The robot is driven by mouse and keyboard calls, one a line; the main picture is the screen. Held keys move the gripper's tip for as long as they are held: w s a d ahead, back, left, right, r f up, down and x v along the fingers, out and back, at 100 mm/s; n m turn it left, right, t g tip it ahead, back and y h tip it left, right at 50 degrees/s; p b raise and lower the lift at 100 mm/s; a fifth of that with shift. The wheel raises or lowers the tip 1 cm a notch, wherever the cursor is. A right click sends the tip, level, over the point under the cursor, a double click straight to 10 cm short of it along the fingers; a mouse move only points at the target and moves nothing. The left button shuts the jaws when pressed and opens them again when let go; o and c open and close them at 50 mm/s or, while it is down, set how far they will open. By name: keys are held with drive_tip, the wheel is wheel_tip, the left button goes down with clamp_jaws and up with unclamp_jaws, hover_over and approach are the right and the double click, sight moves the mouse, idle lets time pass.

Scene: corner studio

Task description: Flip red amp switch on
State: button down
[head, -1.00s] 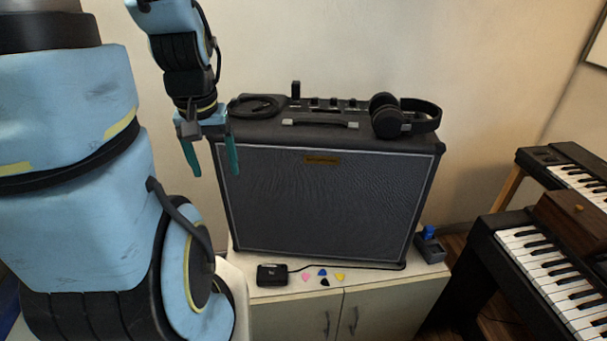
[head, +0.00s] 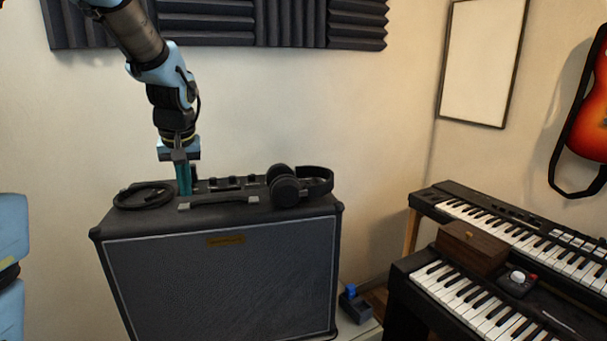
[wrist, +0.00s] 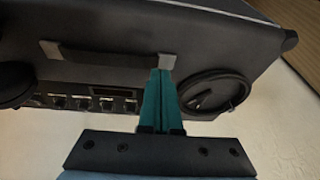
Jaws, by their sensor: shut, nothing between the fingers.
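The black amp (head: 225,275) has a control panel with several knobs (head: 230,181) along the back of its top. The panel also shows in the wrist view (wrist: 90,101). I cannot make out a red switch in either view; my gripper hides part of the panel's left end. My gripper (head: 184,192) points down over the amp's top, between the coiled cable and the handle, with its teal fingers together and empty. In the wrist view the closed fingers (wrist: 160,74) reach toward the amp's top near the handle's end; I cannot tell whether they touch it.
A coiled black cable (head: 144,196) lies on the amp left of my gripper. The amp's handle (head: 220,199) is just right of it, and black headphones (head: 297,186) rest at the right end. Keyboards (head: 478,300) stand at the right.

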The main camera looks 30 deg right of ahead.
drive_tip(key=shift+m+t+h, duration=0.3)
drive_tip(key=shift+t+h, duration=0.1)
drive_tip(key=shift+t, duration=0.5)
drive_tip(key=w+d+r, duration=0.1)
drive_tip(key=d, duration=0.4)
drive_tip(key=w+d+r+b, duration=0.1)
drive_tip(key=d, duration=0.5)
drive_tip(key=w+d+r+b, duration=0.1)
drive_tip(key=d, duration=0.5)
drive_tip(key=shift+r, duration=0.25)
drive_tip(key=s+d+r, duration=0.1)
drive_tip(key=d+r, duration=0.1)
drive_tip(key=d, duration=0.6)
drive_tip(key=s+d+r+t+h+b, duration=0.1)
drive_tip(key=s+d+r, duration=0.1)
drive_tip(key=d, duration=0.5)
drive_tip(key=shift+d+r+t, duration=0.3)
drive_tip(key=shift+d+r, duration=0.1)
drive_tip(key=shift+r, duration=0.2)
drive_tip(key=shift+s, duration=0.1)
drive_tip(key=p, duration=0.4)
hover_over(305, 179)
wheel_tip(305, 179, down, 7)
drive_tip(key=shift+f, duration=0.15)
wheel_tip(305, 179, down, 4)
drive_tip(key=shift+r+p, duration=0.25)
drive_tip(key=shift+p, duration=0.2)
drive_tip(key=shift+f, duration=0.65)
drive_tip(key=shift+f, duration=0.1)
